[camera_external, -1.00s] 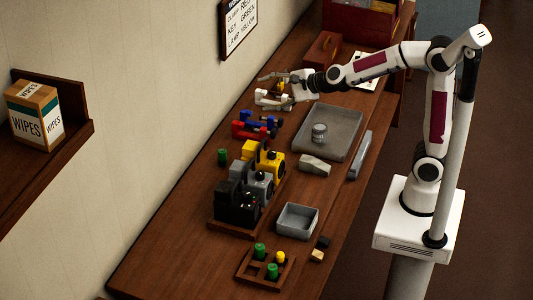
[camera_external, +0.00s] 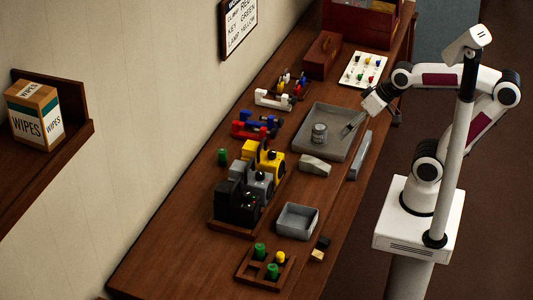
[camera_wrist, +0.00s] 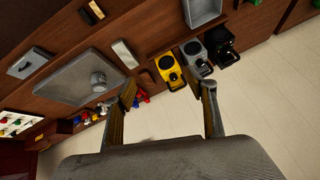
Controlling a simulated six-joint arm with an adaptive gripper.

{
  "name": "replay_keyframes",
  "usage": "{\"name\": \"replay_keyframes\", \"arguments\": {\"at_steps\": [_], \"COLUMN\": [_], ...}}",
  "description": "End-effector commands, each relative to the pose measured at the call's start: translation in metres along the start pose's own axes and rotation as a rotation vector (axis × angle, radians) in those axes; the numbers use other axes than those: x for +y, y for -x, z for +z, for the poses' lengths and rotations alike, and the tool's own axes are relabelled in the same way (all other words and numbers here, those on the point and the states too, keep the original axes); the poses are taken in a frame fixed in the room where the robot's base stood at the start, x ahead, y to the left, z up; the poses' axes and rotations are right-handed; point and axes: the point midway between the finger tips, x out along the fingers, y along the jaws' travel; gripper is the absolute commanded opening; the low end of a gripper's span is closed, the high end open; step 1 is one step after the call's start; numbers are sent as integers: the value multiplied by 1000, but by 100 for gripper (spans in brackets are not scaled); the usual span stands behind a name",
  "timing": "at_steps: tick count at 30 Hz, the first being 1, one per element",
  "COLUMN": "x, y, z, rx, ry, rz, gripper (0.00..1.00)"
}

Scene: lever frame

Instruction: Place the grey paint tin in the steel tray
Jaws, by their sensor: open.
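The grey paint tin (camera_external: 319,133) stands upright inside the steel tray (camera_external: 348,113), near the tray's left side. In the wrist view, the tin (camera_wrist: 98,81) and tray (camera_wrist: 62,78) show to the left of my open gripper (camera_wrist: 168,90). Nothing is between the fingers.
Black, grey and yellow machines (camera_external: 262,158) stand left of the tray. Red and blue clamps (camera_external: 255,125) and a white one (camera_external: 273,98) lie behind them. A grey block (camera_external: 314,165) and small grey bin (camera_external: 297,220) are nearer. A white board (camera_external: 364,69) lies beyond.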

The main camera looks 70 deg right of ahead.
Motion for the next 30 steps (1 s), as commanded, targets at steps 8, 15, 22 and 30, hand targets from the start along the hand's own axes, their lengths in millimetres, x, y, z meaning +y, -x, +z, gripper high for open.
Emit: {"name": "replay_keyframes", "arguments": {"at_steps": [8, 15, 22, 30], "x": [36, 40, 39, 39], "y": [15, 17, 16, 16], "z": [42, 46, 46, 46], "rx": [-78, -88, -87, -87], "ry": [237, 260, 258, 258], "rz": [101, 112, 111, 110], "gripper": [56, 56, 56, 56]}}
